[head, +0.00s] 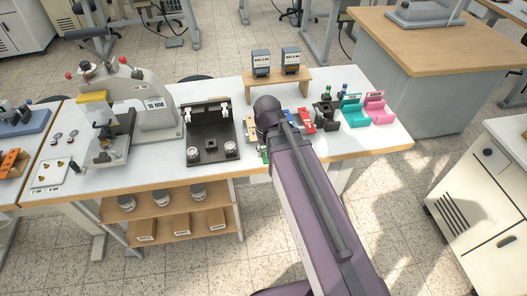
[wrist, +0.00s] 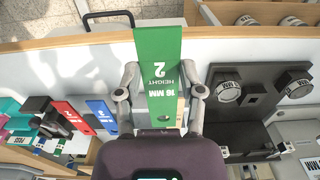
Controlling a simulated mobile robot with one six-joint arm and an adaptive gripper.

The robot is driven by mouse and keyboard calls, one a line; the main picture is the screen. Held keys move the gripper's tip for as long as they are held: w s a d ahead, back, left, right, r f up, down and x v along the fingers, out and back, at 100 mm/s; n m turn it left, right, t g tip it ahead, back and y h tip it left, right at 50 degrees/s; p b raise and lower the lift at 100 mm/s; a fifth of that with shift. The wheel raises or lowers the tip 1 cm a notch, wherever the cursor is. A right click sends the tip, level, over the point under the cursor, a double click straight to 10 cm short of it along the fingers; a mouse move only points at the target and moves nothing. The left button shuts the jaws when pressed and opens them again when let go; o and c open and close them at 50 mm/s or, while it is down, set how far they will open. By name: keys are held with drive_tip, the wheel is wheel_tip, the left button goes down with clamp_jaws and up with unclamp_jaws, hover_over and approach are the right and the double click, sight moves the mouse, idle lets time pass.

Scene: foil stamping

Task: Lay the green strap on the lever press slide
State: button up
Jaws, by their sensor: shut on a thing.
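The green strap (wrist: 157,55) is a flat green plate lettered "16 MM HEIGHT 2". In the wrist view it stands lengthwise between the two fingers of my gripper (wrist: 160,90), which is shut on it. Only a small green bit (head: 264,155) shows in the head view, beside my arm; my gripper is hidden there behind the arm. The lever press (head: 150,100) is a grey machine with a label at the left of the table. A pale plate-like part (head: 106,152) lies at its front left; I cannot tell surely whether this is the slide.
A black fixture tray (head: 210,150) stands between press and arm; it also shows in the wrist view (wrist: 235,130). A red strap (head: 307,122) and a blue one (wrist: 102,112) lie nearby. Teal (head: 354,112) and pink (head: 378,108) holders are at right. A wooden riser (head: 277,77) stands behind.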

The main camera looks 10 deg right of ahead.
drive_tip(key=shift+r+p, duration=0.4)
drive_tip(key=shift+r, duration=0.05)
drive_tip(key=shift+r+p, duration=1)
drive_tip(key=shift+r, duration=0.15)
drive_tip(key=shift+r+p, duration=1.45)
drive_tip(key=shift+p, duration=0.15)
drive_tip(key=shift+d, duration=0.1)
